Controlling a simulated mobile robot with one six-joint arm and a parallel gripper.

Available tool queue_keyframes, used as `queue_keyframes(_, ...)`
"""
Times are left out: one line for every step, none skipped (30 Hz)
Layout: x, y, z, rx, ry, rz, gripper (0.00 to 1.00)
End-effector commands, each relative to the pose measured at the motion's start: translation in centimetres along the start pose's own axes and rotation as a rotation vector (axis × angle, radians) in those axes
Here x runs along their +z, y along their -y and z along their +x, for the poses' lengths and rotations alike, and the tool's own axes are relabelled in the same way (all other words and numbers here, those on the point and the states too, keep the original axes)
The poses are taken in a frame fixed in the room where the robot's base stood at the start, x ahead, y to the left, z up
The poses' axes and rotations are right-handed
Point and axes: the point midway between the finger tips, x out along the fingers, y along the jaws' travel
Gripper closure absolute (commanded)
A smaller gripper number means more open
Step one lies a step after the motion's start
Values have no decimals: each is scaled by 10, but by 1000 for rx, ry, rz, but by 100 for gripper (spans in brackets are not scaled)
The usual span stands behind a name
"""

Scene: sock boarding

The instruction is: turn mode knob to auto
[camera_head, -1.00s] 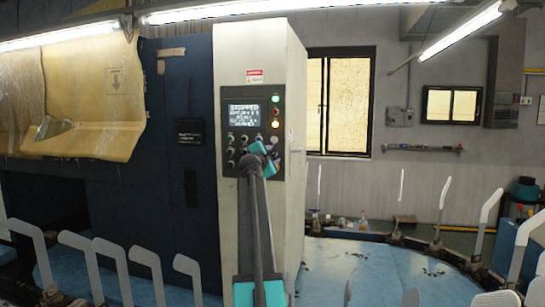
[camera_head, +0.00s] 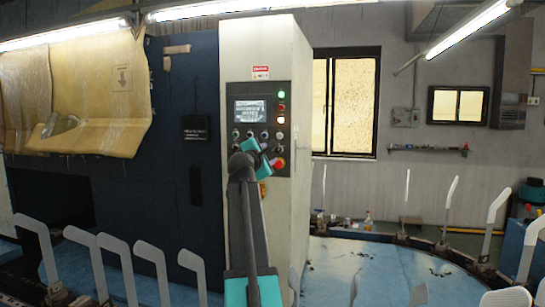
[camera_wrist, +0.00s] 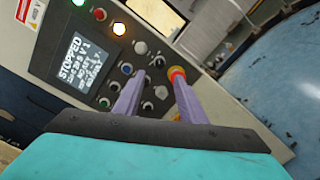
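The control panel (camera_head: 233,88) is on the front of a pale cabinet. It carries a screen (camera_wrist: 82,55) reading "STOPPED", rows of small knobs and buttons, and a red emergency stop knob (camera_wrist: 177,73) with a yellow base. I cannot tell which knob is the mode knob; the labels are too small to read. A dark knob (camera_wrist: 158,62) and a silver knob (camera_wrist: 161,92) show between my fingers in the wrist view. My gripper (camera_wrist: 158,92) is open, its two purple fingers apart and pointing at the lower panel. In the head view, my teal wrist (camera_head: 257,158) covers part of the lower knobs.
An amber lamp (camera_wrist: 119,28) is lit beside the screen, with red and green lamps next to it. Upright pale sock boards (camera_head: 110,262) stand along the front left, and more stand on the right around a blue surface (camera_head: 370,270). A window (camera_head: 345,100) is behind.

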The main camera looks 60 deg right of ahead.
Motion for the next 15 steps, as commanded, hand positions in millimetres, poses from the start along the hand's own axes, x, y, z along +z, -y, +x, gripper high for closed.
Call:
queue_keyframes(0, 1, -8, 2, 0, 0, 63)
queue_keyframes(0, 1, -11, 1, 1, 0, 63)
queue_keyframes(1, 1, -15, 1, 1, 0, 63)
queue_keyframes(1, 1, -17, 0, 1, 0, 63)
queue_keyframes(1, 1, -19, 0, 1, 0, 63)
queue_keyframes(1, 1, -21, 0, 1, -1, 63)
queue_keyframes(1, 1, -22, 0, 1, -1, 63)
queue_keyframes(1, 1, -24, 0, 1, -1, 63)
queue_keyframes(1, 0, -24, 0, 1, -1, 63)
queue_keyframes(1, 0, -25, 0, 1, -1, 63)
queue_keyframes(1, 0, -25, 0, 1, -1, 63)
queue_keyframes(1, 0, -26, 0, 1, -1, 63)
queue_keyframes(1, 0, -26, 0, 1, -1, 63)
queue_keyframes(1, 0, -25, 0, 1, -1, 63)
queue_keyframes(1, 0, -25, 0, 1, -1, 63)
